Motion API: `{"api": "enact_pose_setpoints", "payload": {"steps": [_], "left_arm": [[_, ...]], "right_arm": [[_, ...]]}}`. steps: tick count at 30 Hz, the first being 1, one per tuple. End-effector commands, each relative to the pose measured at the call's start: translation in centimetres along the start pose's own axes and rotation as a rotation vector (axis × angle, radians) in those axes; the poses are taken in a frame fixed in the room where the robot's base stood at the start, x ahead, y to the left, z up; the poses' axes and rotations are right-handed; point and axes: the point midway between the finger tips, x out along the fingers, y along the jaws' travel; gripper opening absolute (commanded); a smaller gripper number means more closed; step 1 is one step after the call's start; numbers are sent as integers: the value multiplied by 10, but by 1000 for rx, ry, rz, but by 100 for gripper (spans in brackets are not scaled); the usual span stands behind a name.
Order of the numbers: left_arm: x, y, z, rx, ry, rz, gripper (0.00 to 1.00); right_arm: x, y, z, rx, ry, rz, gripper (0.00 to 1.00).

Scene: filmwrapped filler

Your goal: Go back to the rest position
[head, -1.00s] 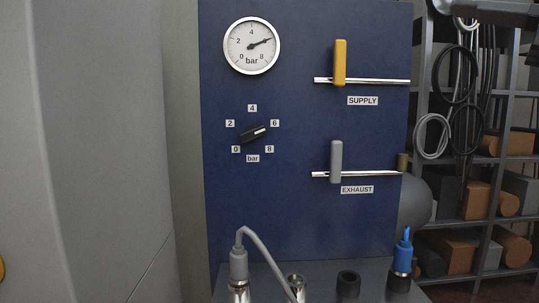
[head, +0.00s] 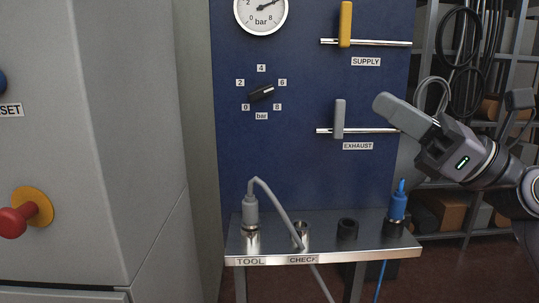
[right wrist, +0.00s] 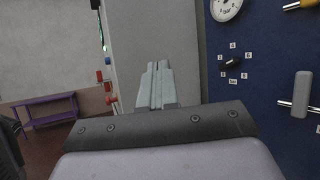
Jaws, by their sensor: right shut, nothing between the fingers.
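My right gripper (head: 383,102) comes in from the right in the head view, in front of the blue panel (head: 300,180) and just right of the grey EXHAUST handle (head: 339,118). It is empty. In the right wrist view its two fingers (right wrist: 157,66) are together and point toward a grey cabinet side. The yellow SUPPLY handle (head: 345,24) stands upright across its pipe. The EXHAUST handle also stands upright across its pipe. The black selector knob (head: 261,93) points up and to the right. My left gripper is not in view.
A metal shelf (head: 320,250) below the panel holds a grey plug with a hose (head: 251,210), sockets and a blue plug (head: 398,207). A grey cabinet (head: 110,130) with a red button (head: 14,222) stands left. Storage racks stand behind my right arm. A purple table (right wrist: 45,108) shows in the wrist view.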

Motion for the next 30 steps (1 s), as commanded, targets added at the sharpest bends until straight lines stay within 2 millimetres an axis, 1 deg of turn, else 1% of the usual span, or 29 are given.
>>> {"api": "enact_pose_setpoints", "payload": {"steps": [1,5,6,8,11,13,17,18,20,21,23,24,26,27,29,30], "left_arm": [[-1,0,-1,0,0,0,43],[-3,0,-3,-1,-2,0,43],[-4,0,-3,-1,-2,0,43],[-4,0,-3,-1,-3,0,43],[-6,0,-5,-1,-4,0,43],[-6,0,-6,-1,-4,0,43],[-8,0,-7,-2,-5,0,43],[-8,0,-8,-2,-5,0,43],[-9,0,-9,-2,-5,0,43],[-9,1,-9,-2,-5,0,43],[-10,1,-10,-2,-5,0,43],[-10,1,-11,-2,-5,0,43],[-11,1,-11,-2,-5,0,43],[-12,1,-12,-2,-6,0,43],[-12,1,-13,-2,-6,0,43],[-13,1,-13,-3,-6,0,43]], "right_arm": [[-7,-4,-18,139,-33,-25,0],[-27,-16,-57,473,-129,-101,0],[-34,-19,-70,573,-159,-129,0],[-46,-24,-89,720,-205,-177,0],[-70,-31,-125,965,-287,-268,0],[-89,-34,-153,1136,-350,-343,0],[-131,-32,-209,1448,-479,-503,0],[-145,-30,-228,1541,-522,-559,0],[-167,-23,-255,1675,-591,-646,0],[-182,-16,-274,1761,-639,-707,0],[-206,-3,-301,1886,-716,-803,0],[-222,7,-319,1964,-769,-871,0],[-247,26,-346,2077,-856,-978,0],[-263,41,-362,2147,-917,-1051,0],[-286,65,-385,2241,-1009,-1159,0],[-300,81,-398,2295,-1071,-1230,0]]}}
